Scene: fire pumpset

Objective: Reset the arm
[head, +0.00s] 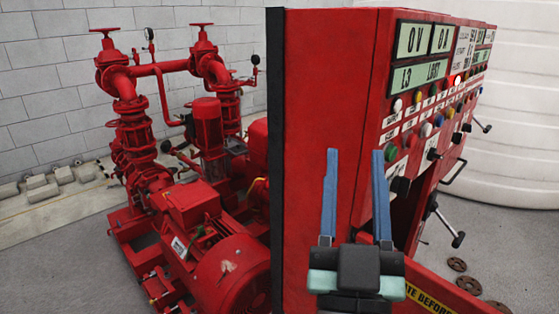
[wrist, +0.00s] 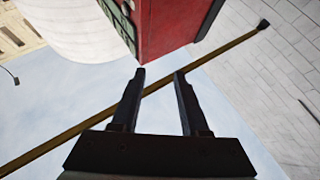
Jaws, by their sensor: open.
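My gripper (head: 356,195) is in the lower middle of the head view, in front of the red control cabinet (head: 318,120). Its two blue fingers point up and stand apart, with nothing between them. In the wrist view my gripper (wrist: 158,85) shows as two dark, separated fingers with empty space between. The gripper hides part of the cabinet's lower front in the head view. I cannot tell the exact gap between gripper and cabinet.
Red pumps and pipes (head: 205,225) stand left of the cabinet. The cabinet front carries displays (head: 420,75), buttons and protruding handles (head: 450,222). A grey block wall (head: 50,90) is behind. A long yellowish bar (wrist: 70,138) crosses the wrist view.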

